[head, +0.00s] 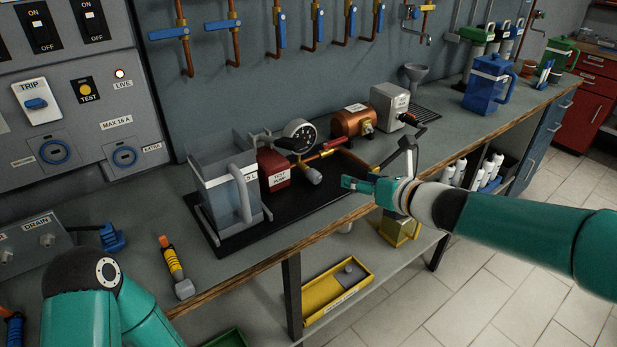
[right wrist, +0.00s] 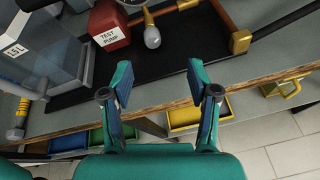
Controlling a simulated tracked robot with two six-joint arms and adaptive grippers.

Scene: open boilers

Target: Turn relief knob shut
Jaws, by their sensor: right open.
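A pale, rounded knob (head: 314,176), which I take to be the relief knob, sits on the pipework beside the red test pump (head: 273,168). In the right wrist view the knob (right wrist: 152,37) is beyond the fingertips, near the top centre, and nothing touches it. My right gripper (head: 378,168) is open and empty near the front edge of the bench, to the right of the knob. Its two spread fingers also show in the right wrist view (right wrist: 160,82). My left arm shows at the lower left, but its gripper is out of view.
A clear tank (head: 225,190) stands left of the pump on a black mat (head: 232,238). A dial gauge (head: 299,135) and a copper cylinder (head: 353,121) are behind the knob. A yellow-handled tool (head: 172,262) lies on the bench. A yellow tray (head: 338,292) is on the shelf below.

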